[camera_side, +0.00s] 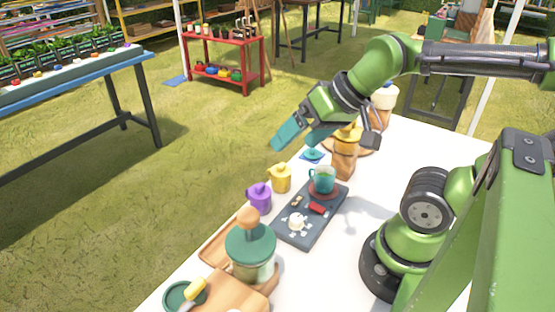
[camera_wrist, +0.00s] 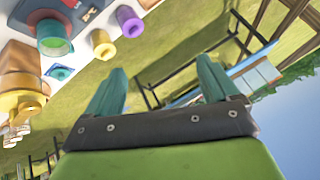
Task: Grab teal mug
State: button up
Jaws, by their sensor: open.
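The teal mug (camera_side: 323,179) stands upright on a reddish saucer on the dark tray (camera_side: 292,234), near the tray's far end. It also shows at the upper left of the wrist view (camera_wrist: 53,38). My gripper (camera_side: 284,140) is above the far edge of the white table, up and left of the mug and apart from it. Its two teal fingers are spread and empty, and they also show in the wrist view (camera_wrist: 160,88), pointing out over the grass rather than at the mug.
Yellow (camera_side: 281,178) and purple (camera_side: 259,198) cups stand left of the tray. A green-lidded jar (camera_side: 251,252) is at the front. White table surface (camera_side: 350,260) is clear right of the tray.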

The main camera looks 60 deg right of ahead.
jog(key=m+g+h, duration=0.2)
jog(key=m+g, duration=0.2)
jog(key=g, duration=0.3)
send_near(324, 170)
jog(key=f, duration=0.2)
jog(key=a+f, duration=0.1)
jog(key=f, duration=0.2)
jog(key=a+f, duration=0.1)
jog(key=f, duration=0.1)
jog(key=shift+s+f, duration=0.25)
jog(key=shift+s, duration=0.05)
jog(key=shift+f, duration=0.55)
jog(key=shift+d, duration=0.1)
jog(key=c, duration=1.2)
jog(key=shift+r, duration=0.15)
